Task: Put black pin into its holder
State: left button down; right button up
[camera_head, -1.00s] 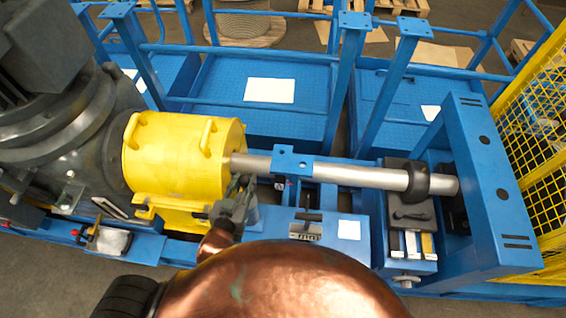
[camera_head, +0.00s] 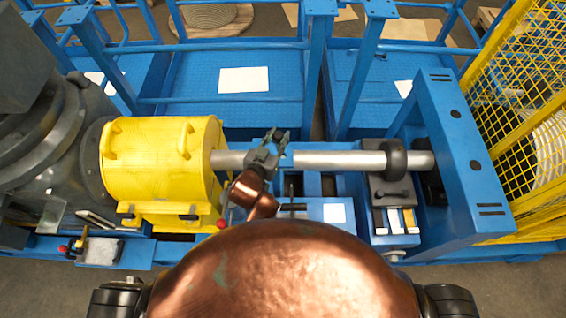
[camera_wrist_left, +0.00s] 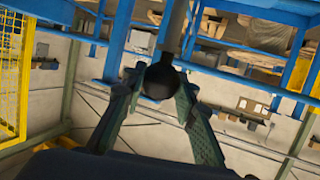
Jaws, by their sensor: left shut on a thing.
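My left gripper (camera_head: 275,136) is over the silver shaft (camera_head: 335,160), just right of the yellow drum guard (camera_head: 160,160). In the left wrist view my left gripper (camera_wrist_left: 158,88) is shut on a dark, round-headed piece that looks like the black pin (camera_wrist_left: 158,81). A grey rod extends beyond its head, away from the camera. In the head view the pin cannot be made out, hidden by the gripper and arm. The holder cannot be told for sure; a blue block around the shaft is mostly hidden behind the gripper. My right gripper is not in view.
A black collar (camera_head: 394,159) sits around the shaft near the blue end frame (camera_head: 463,140). A black horizontal handle (camera_head: 292,207) is below the shaft. Blue railings (camera_head: 312,80) stand behind, and a yellow mesh fence (camera_head: 520,100) is at the right.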

pick_arm(q)
jog(key=shift+w+d+f, duration=0.3)
jog(key=shift+w+d, duration=0.1)
jog(key=shift+d, duration=0.3)
notch_tip(320, 180, down, 9)
jog(key=b, duration=0.1)
jog(key=shift+f, duration=0.2)
jog(key=c, duration=1.5)
grip_release()
jog(key=shift+c, duration=0.2)
jog(key=shift+r, duration=0.15)
